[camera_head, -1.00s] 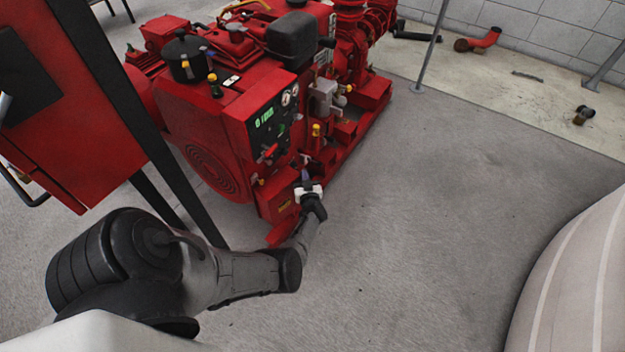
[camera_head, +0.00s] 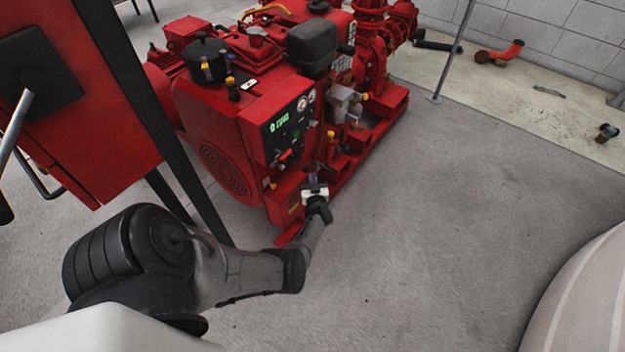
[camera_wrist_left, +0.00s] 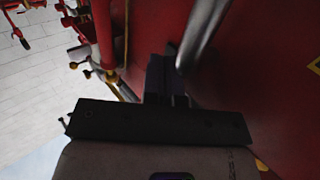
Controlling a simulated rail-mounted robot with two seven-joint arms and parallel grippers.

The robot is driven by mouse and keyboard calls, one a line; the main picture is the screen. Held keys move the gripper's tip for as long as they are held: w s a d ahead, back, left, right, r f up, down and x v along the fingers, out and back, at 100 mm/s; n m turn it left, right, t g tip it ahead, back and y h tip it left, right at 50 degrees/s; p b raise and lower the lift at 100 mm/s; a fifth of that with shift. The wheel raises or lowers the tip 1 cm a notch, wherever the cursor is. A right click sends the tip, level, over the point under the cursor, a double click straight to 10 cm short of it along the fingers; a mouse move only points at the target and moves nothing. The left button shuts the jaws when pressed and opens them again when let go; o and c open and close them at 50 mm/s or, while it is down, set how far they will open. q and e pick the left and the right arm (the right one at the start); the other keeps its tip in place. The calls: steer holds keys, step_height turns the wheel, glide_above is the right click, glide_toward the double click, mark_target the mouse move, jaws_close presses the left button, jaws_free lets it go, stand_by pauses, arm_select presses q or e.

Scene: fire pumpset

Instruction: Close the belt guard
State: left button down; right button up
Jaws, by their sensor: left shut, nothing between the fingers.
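The red engine pumpset (camera_head: 215,125) stands at upper middle in the head view. A low red part with a yellow label (camera_head: 294,205), below its control panel, may be the belt guard; I cannot tell how far it stands open. My left gripper (camera_head: 313,186) is at this part's right side, low on the engine. In the left wrist view, the left gripper's dark fingers (camera_wrist_left: 166,75) are shut and empty, close to a large red panel (camera_wrist_left: 260,85) with a yellow sticker at its edge. A shiny metal bar (camera_wrist_left: 203,32) passes beside the fingertips. Contact cannot be told. My right gripper is not in view.
A red cabinet (camera_head: 85,120) on dark posts stands at the left, near my left arm. A pale rounded body (camera_head: 585,305) fills the lower right corner. The grey floor (camera_head: 440,210) right of the pumpset is clear.

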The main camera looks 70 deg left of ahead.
arm_select(q)
steer(key=w+d+p, duration=0.1)
steer(key=w+d, duration=0.6)
steer(key=d, duration=0.4)
steer(key=shift+w+d, duration=0.25)
steer(key=shift+d, duration=0.15)
